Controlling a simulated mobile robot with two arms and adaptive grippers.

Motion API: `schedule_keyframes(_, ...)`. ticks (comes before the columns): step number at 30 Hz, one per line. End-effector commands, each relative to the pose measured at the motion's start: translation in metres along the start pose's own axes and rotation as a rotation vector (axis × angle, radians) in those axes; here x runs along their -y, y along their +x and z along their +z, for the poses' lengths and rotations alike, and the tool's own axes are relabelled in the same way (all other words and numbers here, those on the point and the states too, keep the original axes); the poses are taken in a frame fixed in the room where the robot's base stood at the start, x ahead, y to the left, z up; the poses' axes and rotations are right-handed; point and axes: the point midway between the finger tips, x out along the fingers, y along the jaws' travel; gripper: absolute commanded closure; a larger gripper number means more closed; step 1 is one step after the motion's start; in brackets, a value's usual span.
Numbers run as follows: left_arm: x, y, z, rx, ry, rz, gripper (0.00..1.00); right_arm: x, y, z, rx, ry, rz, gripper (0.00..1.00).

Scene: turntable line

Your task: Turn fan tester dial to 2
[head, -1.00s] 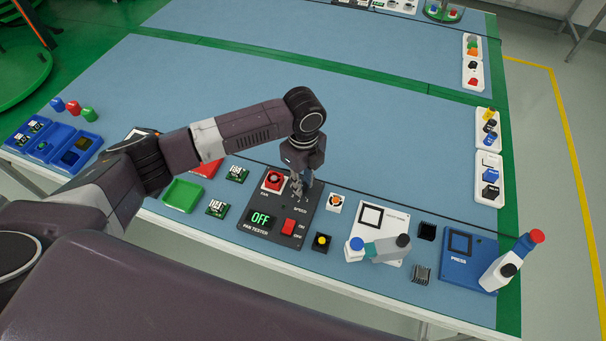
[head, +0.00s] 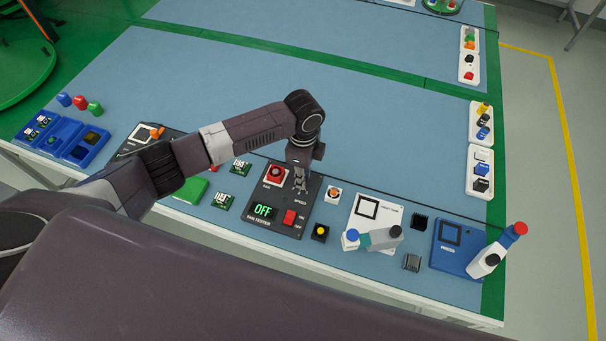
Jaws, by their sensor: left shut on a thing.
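The fan tester (head: 262,226) is a dark panel near the front edge of the table in the head view. Its green display (head: 263,211) reads OFF. A red fan (head: 275,174) is at the panel's upper left. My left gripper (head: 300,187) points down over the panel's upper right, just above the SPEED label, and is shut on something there. The dial and its setting are hidden by the gripper. My right gripper is not in view.
To the right are a small yellow-button box (head: 320,232), a white station with a lever (head: 367,232) and a blue press (head: 450,258). Small green circuit boards (head: 223,200) lie to the left. The blue mat (head: 380,120) beyond the panel is mostly clear.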

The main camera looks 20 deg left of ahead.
Motion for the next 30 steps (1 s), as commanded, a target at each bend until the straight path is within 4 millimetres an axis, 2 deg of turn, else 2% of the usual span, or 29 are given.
schedule_keyframes(6, 0.001, -0.001, -0.001, -0.002, 0.001, -0.003, 1.0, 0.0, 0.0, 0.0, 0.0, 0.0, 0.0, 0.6)
schedule_keyframes(7, 0.001, -0.001, -0.001, -0.002, 0.001, -0.003, 0.8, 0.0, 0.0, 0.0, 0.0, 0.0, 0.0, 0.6)
schedule_keyframes(11, 0.001, -0.001, -0.001, -0.002, 0.001, -0.002, 0.65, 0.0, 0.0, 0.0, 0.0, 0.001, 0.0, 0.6)
schedule_keyframes(22, 0.001, -0.006, 0.0, -0.001, 0.002, -0.002, 0.64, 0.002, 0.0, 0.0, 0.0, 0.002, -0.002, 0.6)
schedule_keyframes(26, 0.001, -0.024, 0.0, -0.001, 0.002, -0.005, 0.64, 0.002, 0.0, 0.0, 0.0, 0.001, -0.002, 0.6)
schedule_keyframes(30, 0.002, -0.054, -0.001, -0.003, 0.004, -0.006, 0.64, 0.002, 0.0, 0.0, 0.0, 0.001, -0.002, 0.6)
